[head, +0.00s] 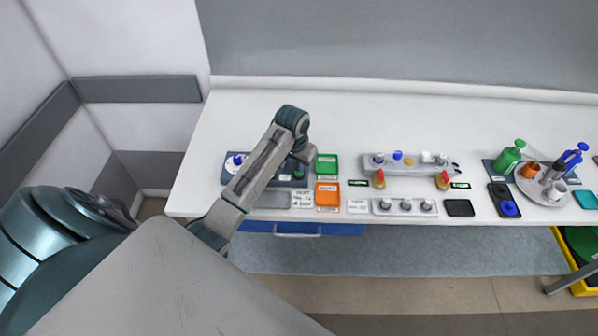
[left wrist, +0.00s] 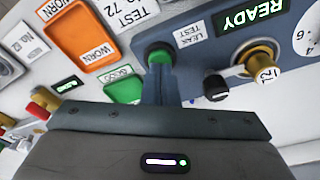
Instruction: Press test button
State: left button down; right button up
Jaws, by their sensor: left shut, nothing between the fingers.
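The test button is a round green button (left wrist: 159,54) beside a "LEAK TEST" label (left wrist: 189,35) on a blue-grey panel (left wrist: 200,62). In the head view the panel (head: 231,172) is at the left part of the bench, partly hidden by my left arm. My left gripper (left wrist: 158,72) is shut and empty. Its fingertips are right at the near edge of the green button and overlap it in the left wrist view; I cannot tell whether they touch it. In the head view the left gripper (head: 301,157) is above the panel's right end. My right gripper is not in view.
The panel also has a lit "READY" display (left wrist: 264,10), a brass fitting (left wrist: 257,58) and a black knob (left wrist: 215,86). Green (head: 326,163) and orange (head: 327,193) trays lie right of it. A grey rack (head: 410,170) and bottles (head: 508,157) stand farther right.

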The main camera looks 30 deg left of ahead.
pick_arm(q)
jog(key=shift+f, duration=0.5)
jog(key=shift+r, duration=0.15)
notch_tip(320, 180, up, 2)
jog(key=shift+r+p, duration=0.1)
jog(key=shift+p, duration=0.45)
jog(key=shift+r, duration=2.35)
jog(key=shift+f, duration=0.1)
